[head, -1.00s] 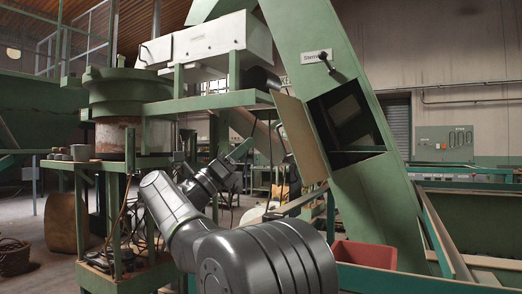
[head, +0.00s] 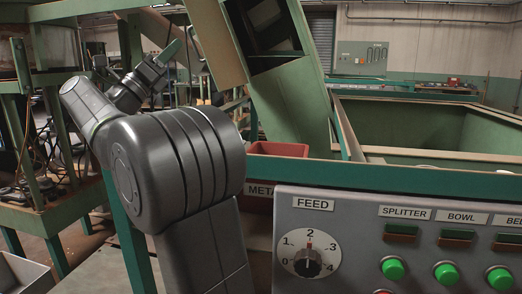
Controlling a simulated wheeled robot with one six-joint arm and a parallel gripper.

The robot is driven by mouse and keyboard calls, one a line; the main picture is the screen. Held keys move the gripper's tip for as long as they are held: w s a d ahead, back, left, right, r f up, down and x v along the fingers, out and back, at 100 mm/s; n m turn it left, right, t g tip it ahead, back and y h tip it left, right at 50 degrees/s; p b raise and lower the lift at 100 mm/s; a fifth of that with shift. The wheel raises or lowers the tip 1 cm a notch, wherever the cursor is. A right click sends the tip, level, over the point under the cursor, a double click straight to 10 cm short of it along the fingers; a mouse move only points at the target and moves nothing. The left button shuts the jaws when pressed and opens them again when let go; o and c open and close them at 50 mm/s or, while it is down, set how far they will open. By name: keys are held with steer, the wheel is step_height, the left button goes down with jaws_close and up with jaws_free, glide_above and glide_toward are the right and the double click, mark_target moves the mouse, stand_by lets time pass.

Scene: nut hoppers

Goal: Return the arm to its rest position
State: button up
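My arm stands in the left half of the head view, bent, with its large grey joint in front. My gripper (head: 137,59) is at the far end of the arm, beyond the wrist, and points away from the camera. Its two fingers look spread apart, with nothing seen between them. It is small and partly hidden by the wrist, so its tips are hard to make out.
A grey control panel (head: 345,215) with a feed dial and green buttons fills the lower right. A red bin (head: 278,149) stands behind it. A green chute (head: 285,100) rises behind the arm. A green frame (head: 50,130) stands left. A pale open box (head: 22,275) is at lower left.

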steer(key=shift+w+d, duration=1.25)
steer(key=shift+w, duration=0.25)
